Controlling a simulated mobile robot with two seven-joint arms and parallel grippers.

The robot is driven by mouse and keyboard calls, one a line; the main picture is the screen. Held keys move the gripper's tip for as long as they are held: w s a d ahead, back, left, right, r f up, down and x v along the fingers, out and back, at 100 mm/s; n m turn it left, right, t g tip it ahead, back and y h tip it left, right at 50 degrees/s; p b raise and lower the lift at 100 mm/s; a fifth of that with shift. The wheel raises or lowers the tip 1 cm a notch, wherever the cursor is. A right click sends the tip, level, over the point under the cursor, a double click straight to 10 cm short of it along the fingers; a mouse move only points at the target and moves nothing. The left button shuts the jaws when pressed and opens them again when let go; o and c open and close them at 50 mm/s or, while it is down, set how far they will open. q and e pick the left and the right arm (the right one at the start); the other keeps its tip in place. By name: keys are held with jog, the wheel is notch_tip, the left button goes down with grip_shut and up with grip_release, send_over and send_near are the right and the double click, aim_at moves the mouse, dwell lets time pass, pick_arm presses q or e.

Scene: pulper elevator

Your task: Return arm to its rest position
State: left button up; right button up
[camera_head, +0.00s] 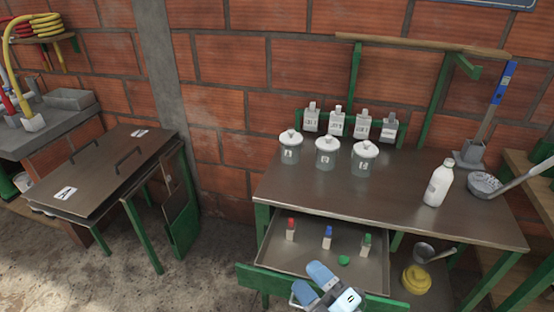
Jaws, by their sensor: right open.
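My right gripper (335,286) shows at the bottom middle of the head view, with blue-grey fingers spread apart and nothing between them. In the picture it overlaps the front of the open drawer (282,254). I cannot tell how high it is above the drawer's green front (262,284). The rest of the right arm is mostly out of the picture. My left gripper is not in view.
The drawer holds small bottles with red (291,229), blue (327,237) and green (366,244) caps, and a green lid (343,261). On the table (300,190) stand white-lidded jars (327,153) and a white bottle (438,184). Floor (190,285) is clear at left.

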jog(key=s+d+f+m+g+h+p, duration=0.1)
jog(key=s+d+f+m+g+h, duration=0.2)
jog(key=s+d+f+m+h, duration=0.45)
jog(key=s+d+f+m+g+h, duration=0.25)
jog(key=s+d+f+m, duration=0.2)
jog(key=f+m, duration=0.7)
pick_arm(q)
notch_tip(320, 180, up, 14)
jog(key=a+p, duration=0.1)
jog(key=p, duration=1.5)
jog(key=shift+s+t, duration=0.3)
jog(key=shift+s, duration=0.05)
pick_arm(e)
notch_tip(320, 180, up, 16)
jog(key=d+t, duration=0.1)
jog(key=shift+w+f, duration=0.25)
jog(key=shift+w, duration=0.1)
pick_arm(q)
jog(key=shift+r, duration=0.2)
pick_arm(e)
jog(key=shift+d, duration=0.1)
